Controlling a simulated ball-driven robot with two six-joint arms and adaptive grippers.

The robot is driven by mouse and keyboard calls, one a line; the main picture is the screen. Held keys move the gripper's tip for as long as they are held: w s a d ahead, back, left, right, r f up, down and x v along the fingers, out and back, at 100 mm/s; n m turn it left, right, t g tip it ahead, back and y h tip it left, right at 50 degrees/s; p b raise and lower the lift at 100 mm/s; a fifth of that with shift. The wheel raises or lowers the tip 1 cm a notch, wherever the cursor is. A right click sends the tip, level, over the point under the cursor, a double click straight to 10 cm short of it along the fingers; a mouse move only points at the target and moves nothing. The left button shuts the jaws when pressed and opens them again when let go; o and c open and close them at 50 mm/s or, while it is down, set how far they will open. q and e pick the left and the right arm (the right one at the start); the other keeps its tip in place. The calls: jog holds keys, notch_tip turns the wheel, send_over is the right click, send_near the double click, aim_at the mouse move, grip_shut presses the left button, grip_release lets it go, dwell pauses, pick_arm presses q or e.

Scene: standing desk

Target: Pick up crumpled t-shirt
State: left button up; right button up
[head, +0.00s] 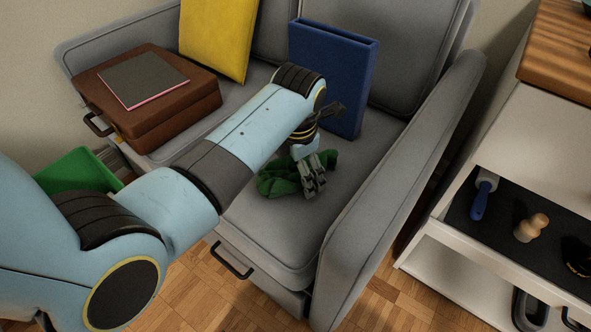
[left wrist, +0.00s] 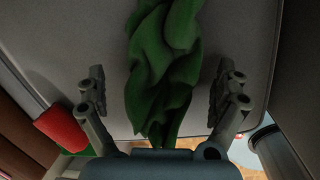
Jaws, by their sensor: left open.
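A crumpled green t-shirt (head: 282,181) lies on the seat of the grey sofa (head: 262,228). My left gripper (head: 314,183) is over the right part of the shirt, fingers pointing down, and hides some of it. In the left wrist view the shirt (left wrist: 163,75) runs between the two spread fingers of my left gripper (left wrist: 155,92), with a gap on each side. The gripper is open and holds nothing. I cannot tell how far the fingertips are above the seat. My right gripper is not in view.
A blue upright case (head: 333,78) stands behind the gripper against the backrest. A brown briefcase (head: 150,105) with a grey notebook (head: 143,79) on top and a yellow cushion (head: 216,38) are at the left. The sofa's armrest (head: 405,190) rises at the right, beside a white shelf unit (head: 455,268).

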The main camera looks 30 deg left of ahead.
pick_arm(q)
jog(key=shift+c, duration=0.4)
jog(key=c, duration=1.3)
